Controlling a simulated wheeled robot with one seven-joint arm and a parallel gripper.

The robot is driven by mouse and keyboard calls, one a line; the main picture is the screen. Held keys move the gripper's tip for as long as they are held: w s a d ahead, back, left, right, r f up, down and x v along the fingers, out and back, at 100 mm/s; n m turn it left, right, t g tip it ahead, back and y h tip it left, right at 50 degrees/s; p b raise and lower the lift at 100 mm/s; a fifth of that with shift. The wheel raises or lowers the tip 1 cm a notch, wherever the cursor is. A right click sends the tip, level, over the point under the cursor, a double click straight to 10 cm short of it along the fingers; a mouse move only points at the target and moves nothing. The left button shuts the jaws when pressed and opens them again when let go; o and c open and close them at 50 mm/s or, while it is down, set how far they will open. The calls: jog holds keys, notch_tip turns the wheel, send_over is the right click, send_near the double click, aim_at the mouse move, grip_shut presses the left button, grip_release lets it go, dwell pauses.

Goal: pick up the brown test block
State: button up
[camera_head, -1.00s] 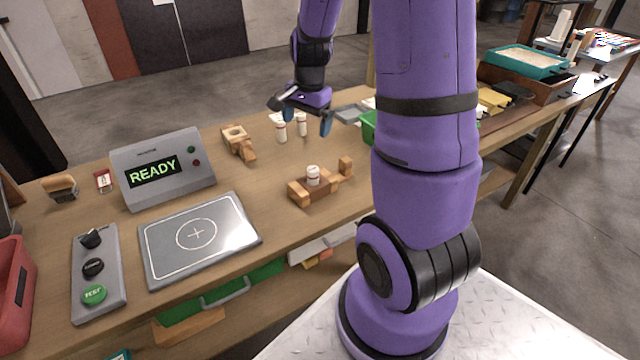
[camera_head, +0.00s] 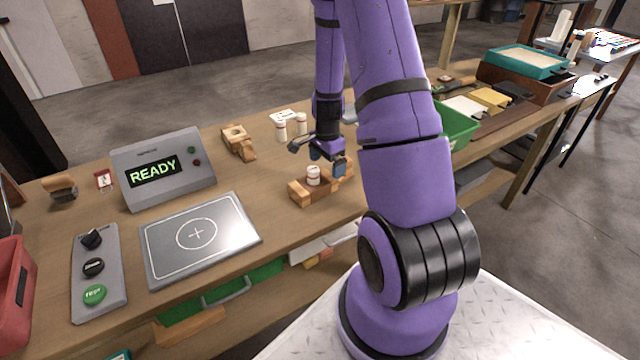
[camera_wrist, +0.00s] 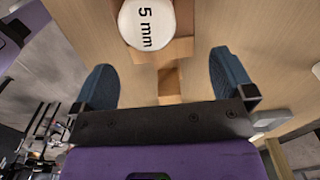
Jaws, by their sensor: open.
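A wooden piece with lighter end blocks and a darker brown middle (camera_head: 328,192) sits on the bench in the head view; this brown part is the likeliest brown test block. A white capped jar (camera_head: 313,175) stands on it toward its left end. My gripper (camera_head: 318,158) is open and empty above it, fingers pointing down. In the wrist view the jar (camera_wrist: 147,22), marked "5 mm", is at the top. The brown part (camera_wrist: 168,78) lies between my two spread blue fingers (camera_wrist: 165,82), seemingly untouched. My arm hides part of its right end in the head view.
Two white bottles (camera_head: 281,131) and a wooden clamp-like piece (camera_head: 238,142) stand behind. A grey display box (camera_head: 165,168) reads READY, with a flat marked plate (camera_head: 200,238) before it. A green bin (camera_head: 457,128) stands right of my arm.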

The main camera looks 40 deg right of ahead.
aim_at(326, 174)
jog(key=shift+f, duration=2.65)
jog(key=c, duration=1)
jog(key=shift+r, duration=0.1)
